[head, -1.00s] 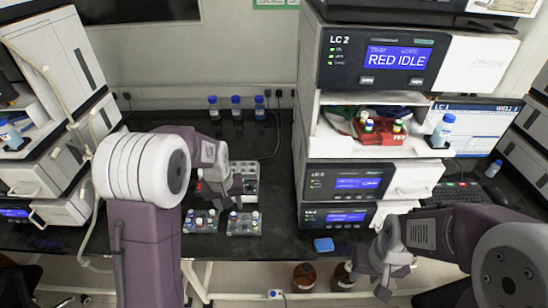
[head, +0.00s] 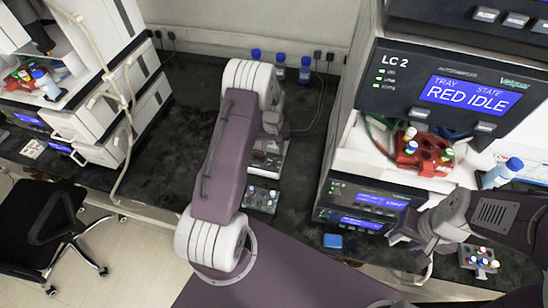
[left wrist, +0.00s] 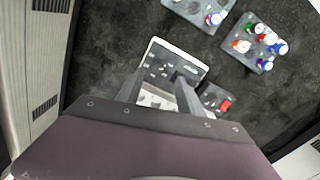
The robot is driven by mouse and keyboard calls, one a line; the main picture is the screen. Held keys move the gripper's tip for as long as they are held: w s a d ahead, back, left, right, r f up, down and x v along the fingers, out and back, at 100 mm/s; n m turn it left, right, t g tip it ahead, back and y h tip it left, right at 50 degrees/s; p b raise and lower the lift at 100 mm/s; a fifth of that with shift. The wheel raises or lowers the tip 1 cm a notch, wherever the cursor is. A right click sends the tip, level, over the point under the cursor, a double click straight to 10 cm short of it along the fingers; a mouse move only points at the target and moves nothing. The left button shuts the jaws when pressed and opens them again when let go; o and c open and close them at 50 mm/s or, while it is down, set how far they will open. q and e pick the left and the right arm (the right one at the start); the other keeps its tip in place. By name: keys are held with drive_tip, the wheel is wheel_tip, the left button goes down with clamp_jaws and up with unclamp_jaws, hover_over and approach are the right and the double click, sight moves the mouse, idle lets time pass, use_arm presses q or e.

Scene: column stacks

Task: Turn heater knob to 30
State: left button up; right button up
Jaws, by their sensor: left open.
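A light unit with a white-rimmed top and dark holes, perhaps the heater (left wrist: 178,62), lies beyond and between my fingers in the left wrist view. Beside it is a small dark panel with a red patch (left wrist: 226,104); I cannot make out a knob or its reading. My left gripper (left wrist: 160,80) is open and appears empty, its fingers pointing over the near side of that unit. In the head view my left arm hides most of this gripper and part of the light unit (head: 268,160). My right gripper (head: 432,240) is low at the right; its jaws are unclear.
Vial racks (left wrist: 262,44) stand on the dark bench near the unit. Blue-capped bottles (head: 305,69) stand at the back. The LC 2 stack (head: 440,85) rises to the right, with a red vial tray (head: 425,150). A blue block (head: 332,240) lies at the front edge.

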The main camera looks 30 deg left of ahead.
sight(274, 161)
use_arm(q)
drive_tip(key=f, duration=0.2)
drive_tip(key=f+p, duration=0.1)
drive_tip(key=f, duration=0.3)
drive_tip(key=shift+w+f, duration=0.35)
drive_tip(key=shift+f, duration=0.05)
drive_tip(key=shift+s+f, duration=0.15)
drive_tip(key=shift+f, duration=0.35)
clamp_jaws()
